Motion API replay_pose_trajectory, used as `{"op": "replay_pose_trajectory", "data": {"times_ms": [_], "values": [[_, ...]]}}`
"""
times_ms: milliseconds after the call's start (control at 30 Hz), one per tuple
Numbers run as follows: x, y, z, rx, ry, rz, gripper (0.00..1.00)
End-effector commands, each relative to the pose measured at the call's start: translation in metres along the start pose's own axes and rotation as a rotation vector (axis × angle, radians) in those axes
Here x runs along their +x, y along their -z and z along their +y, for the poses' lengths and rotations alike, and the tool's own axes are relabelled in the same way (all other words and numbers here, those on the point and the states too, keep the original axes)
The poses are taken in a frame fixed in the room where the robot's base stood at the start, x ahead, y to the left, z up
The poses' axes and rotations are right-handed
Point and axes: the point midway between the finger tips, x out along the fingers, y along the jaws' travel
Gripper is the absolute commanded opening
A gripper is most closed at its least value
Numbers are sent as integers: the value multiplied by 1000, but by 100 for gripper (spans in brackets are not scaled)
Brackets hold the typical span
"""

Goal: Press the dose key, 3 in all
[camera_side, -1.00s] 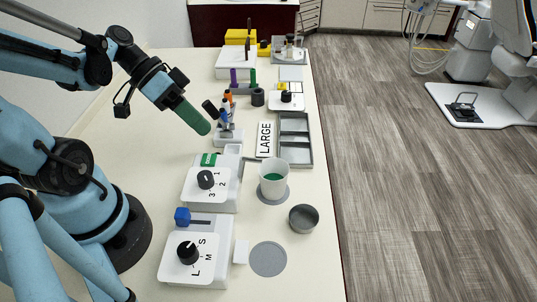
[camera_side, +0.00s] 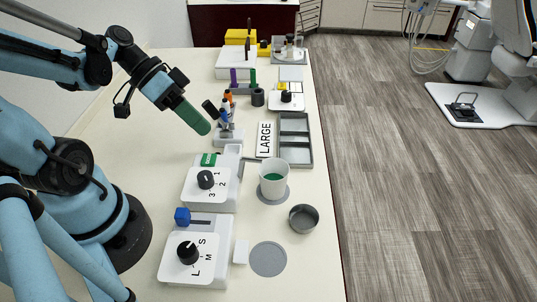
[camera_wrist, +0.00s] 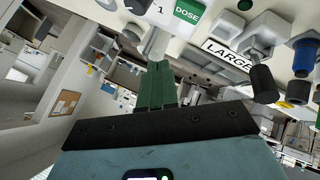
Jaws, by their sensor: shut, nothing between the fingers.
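The green dose key (camera_side: 209,159) sits at the back of a white dispenser (camera_side: 226,190) with a black knob (camera_side: 206,179) marked 1, 2, 3. In the wrist view the key (camera_wrist: 188,11) reads DOSE at the top. My gripper (camera_side: 205,129) has green fingers, shut and empty, held above the counter behind and to the left of the key, apart from it. The closed fingers also show in the wrist view (camera_wrist: 158,72). A white cup (camera_side: 273,188) with green content stands on a grey disc right of the dispenser.
A second dispenser (camera_side: 176,270) with an S, M, L knob and blue slider (camera_side: 182,215) stands in front. A LARGE sign (camera_side: 265,139), grey tray (camera_side: 295,153), dark bowl (camera_side: 303,218) and pen holder (camera_side: 229,135) stand nearby. An empty grey disc (camera_side: 268,259) lies at front right.

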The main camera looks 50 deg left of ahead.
Motion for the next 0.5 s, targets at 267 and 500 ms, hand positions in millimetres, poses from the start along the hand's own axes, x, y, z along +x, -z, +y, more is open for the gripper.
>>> {"op": "replay_pose_trajectory", "data": {"times_ms": [267, 500], "values": [[0, 0, 0, 0, 0, 0, 0], [-10, 8, 6, 0, 0, 0, 0]]}}
